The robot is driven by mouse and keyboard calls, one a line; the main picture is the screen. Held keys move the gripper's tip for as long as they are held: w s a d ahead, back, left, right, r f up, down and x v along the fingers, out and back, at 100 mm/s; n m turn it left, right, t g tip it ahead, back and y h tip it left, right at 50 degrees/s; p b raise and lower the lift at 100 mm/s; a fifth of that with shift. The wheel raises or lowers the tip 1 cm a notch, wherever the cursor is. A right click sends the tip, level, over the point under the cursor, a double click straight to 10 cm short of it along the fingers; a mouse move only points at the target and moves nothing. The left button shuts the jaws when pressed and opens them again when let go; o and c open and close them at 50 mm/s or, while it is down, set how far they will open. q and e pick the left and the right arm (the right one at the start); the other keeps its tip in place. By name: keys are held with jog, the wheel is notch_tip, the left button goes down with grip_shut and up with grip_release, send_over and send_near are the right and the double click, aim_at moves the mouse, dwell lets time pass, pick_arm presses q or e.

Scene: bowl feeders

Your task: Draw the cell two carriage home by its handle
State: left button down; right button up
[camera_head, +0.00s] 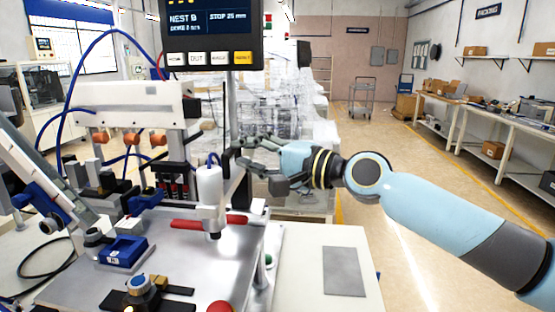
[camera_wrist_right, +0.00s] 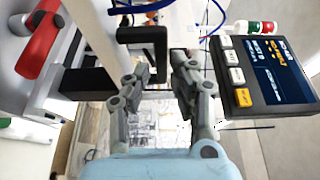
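My right gripper (camera_head: 262,165) reaches in from the right, beside the machine's upright post. In the right wrist view its two fingers (camera_wrist_right: 163,70) are apart. A black bracket-shaped handle (camera_wrist_right: 125,37) shows at the fingertips there, and one leg of it appears between them. I cannot tell whether a finger touches it. In the head view dark fittings (camera_head: 235,162) stand at the fingertips, and the handle is hard to pick out. I cannot make out which part is the cell two carriage. My left gripper does not show.
A display (camera_head: 210,30) reading "NEST B" and "STOP 25 mm" hangs above the machine. The pale table at the front right (camera_head: 305,255) is mostly clear.

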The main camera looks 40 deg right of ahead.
jog(key=v, duration=0.9)
jog(key=shift+s+d, duration=0.1)
jog(key=shift+d, duration=0.05)
